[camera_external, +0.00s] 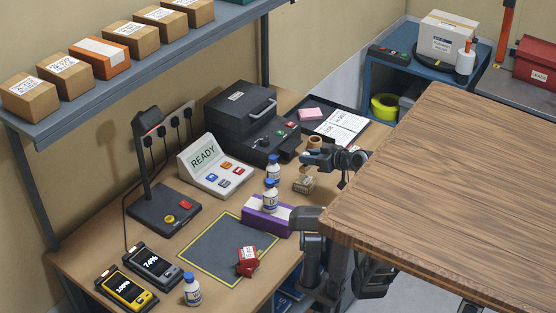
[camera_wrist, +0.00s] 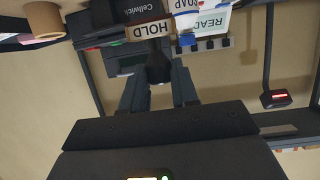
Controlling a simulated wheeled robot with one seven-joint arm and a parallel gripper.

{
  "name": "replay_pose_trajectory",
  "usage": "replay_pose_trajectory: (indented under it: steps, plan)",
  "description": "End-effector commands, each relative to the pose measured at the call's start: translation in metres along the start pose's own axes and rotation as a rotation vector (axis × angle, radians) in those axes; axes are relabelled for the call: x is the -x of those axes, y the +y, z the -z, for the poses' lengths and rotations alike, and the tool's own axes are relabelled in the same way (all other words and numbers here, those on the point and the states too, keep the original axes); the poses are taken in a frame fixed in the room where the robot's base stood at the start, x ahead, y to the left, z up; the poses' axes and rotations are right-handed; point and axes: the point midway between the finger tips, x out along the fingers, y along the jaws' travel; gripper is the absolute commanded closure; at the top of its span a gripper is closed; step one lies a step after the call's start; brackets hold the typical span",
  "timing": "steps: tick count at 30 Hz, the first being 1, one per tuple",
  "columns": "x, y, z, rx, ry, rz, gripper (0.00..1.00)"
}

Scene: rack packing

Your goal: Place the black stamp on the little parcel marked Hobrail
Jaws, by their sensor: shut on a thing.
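My gripper (camera_external: 306,158) reaches left over the desk, past the corner of the wooden table. In the wrist view its fingers (camera_wrist: 158,92) are shut on the dark knob of a stamp (camera_wrist: 159,68). What seems to be its wooden block, lettered HOLD (camera_wrist: 149,31), is on the far side of the knob. Below my gripper in the external view is a small brown block (camera_external: 303,185), likely the same stamp's base. I cannot read Hobrail on any parcel.
A lit READY panel (camera_external: 215,165), a black machine (camera_external: 252,118) and a lamp stand (camera_external: 163,205) stand behind. White bottles (camera_external: 271,195) and a purple box (camera_external: 265,222) are left of my gripper. Parcels line the shelf (camera_external: 130,77). The large wooden table (camera_external: 450,180) blocks the right.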

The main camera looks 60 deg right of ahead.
Motion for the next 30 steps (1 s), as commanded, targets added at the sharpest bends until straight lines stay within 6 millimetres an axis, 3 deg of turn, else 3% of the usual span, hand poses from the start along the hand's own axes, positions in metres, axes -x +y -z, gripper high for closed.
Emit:
replay_pose_trajectory:
  steps: [5, 12, 23, 24, 30]
  plan:
    - [-0.005, -0.002, -0.009, -0.001, -0.002, 0.0, 1.0]
    - [-0.015, -0.001, -0.038, -0.002, -0.002, -0.001, 1.0]
    - [-0.017, -0.001, -0.042, 0.0, 0.0, 0.0, 1.0]
    - [-0.017, -0.001, -0.042, 0.0, 0.0, 0.0, 0.7]
    - [-0.017, -0.001, -0.041, 0.0, -0.001, 0.0, 0.51]
